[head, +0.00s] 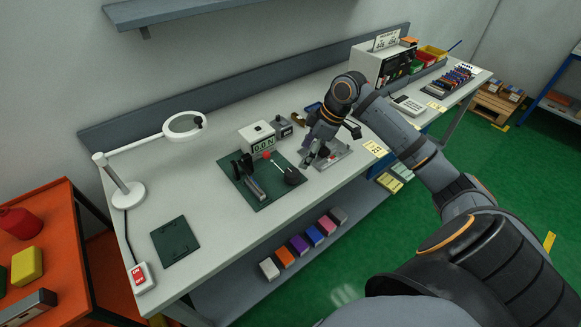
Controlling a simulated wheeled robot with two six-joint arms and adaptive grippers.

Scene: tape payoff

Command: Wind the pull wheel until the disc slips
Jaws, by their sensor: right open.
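A dark green mat (265,197) on the white bench carries a small rig. At its left stands a dark upright reel or disc (245,166), with a grey block-like part (257,188) in front. At its right sits a low dark round piece (293,176) with a thin pale lever, which looks like the pull wheel. A white box with a force display (261,136) reading about 0.0 N stands behind. My right gripper (316,160) is open, pointing down, to the right of the mat, above a grey metal plate (336,155). My left gripper is out of view.
A magnifier lamp (127,192) and a second green mat (175,242) are at the left. A calculator-like device (408,105) and colored bins (432,54) are at the right.

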